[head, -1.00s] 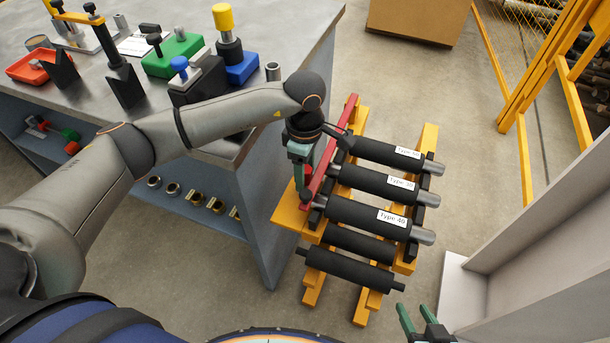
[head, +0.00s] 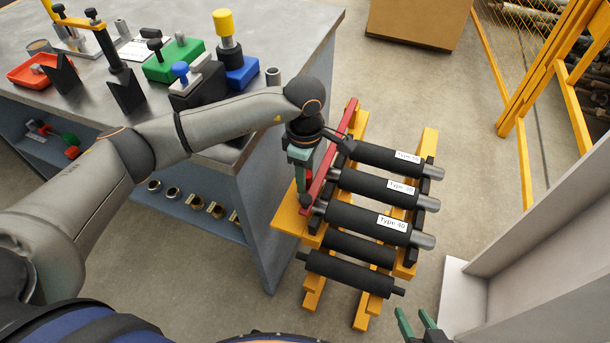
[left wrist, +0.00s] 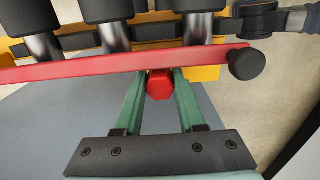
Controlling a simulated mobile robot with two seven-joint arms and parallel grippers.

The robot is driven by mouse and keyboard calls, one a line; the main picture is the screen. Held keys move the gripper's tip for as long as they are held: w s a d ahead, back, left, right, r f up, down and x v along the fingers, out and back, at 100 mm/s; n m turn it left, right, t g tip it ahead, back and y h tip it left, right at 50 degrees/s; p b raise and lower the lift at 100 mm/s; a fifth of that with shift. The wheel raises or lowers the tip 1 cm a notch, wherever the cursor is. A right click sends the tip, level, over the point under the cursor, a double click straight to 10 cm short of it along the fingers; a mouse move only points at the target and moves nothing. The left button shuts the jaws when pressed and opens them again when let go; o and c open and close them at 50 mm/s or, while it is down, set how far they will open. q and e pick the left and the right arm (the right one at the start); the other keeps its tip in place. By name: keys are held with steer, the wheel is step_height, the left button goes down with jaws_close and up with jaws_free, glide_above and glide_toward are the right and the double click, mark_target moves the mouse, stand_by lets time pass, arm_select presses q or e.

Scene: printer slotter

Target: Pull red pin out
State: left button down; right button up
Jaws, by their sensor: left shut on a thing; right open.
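The red pin (left wrist: 160,84) shows in the left wrist view as a red knob between the two green fingers of my left gripper (left wrist: 160,82), which is shut on it. The pin's knob sits against the near side of a long red bar (left wrist: 95,66), and the rest of the pin is hidden. In the head view, the red bar (head: 331,152) lies along the left ends of the rollers, and my left gripper (head: 304,200) is at its left side. My right gripper (head: 417,322) is open and empty at the bottom edge.
Several black rollers (head: 357,219) lie on a yellow rack (head: 284,214) right of the workbench (head: 300,42). Blocks and a red tray (head: 28,72) stand on the bench. A pale cabinet (head: 540,215) is at the right. Floor behind the rack is clear.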

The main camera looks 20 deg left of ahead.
arm_select(q)
steer(key=shift+r, duration=0.1)
steer(key=shift+r, duration=0.1)
steer(key=shift+r+p, duration=0.35)
steer(key=shift+p, duration=0.05)
steer(key=shift+r+p, duration=0.75)
steer(key=shift+r, duration=0.5)
steer(key=shift+r+p, duration=0.5)
steer(key=shift+r, duration=0.35)
steer(key=shift+r+p, duration=0.5)
steer(key=shift+r, duration=0.25)
